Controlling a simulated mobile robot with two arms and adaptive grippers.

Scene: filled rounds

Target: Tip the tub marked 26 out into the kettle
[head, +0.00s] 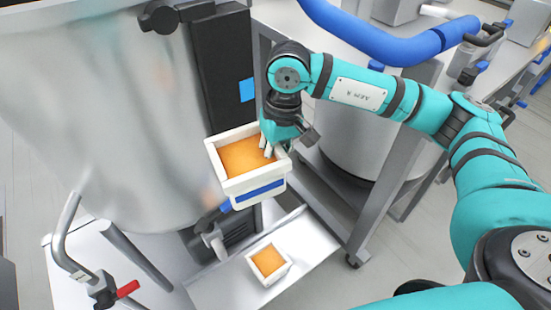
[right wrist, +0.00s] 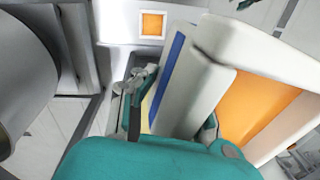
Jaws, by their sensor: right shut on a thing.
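A white square tub (head: 258,182) full of an orange fill hangs in the middle of the head view. It has a blue stripe on its front wall, and I can read no number on it. My right gripper (head: 271,148) is shut on its far right wall and holds it roughly level. The tub also shows large at the right of the right wrist view (right wrist: 190,92), beside my gripper's fingers. A big steel kettle (head: 95,110) stands at the left, and the tub is just right of its wall. The kettle's inside is hidden. My left gripper is out of view.
A smaller white tub (head: 285,270) with orange fill stands on a pale platform (head: 225,290) below the held tub. A steel frame bench (head: 375,210) and another round vessel (head: 345,150) stand at the right.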

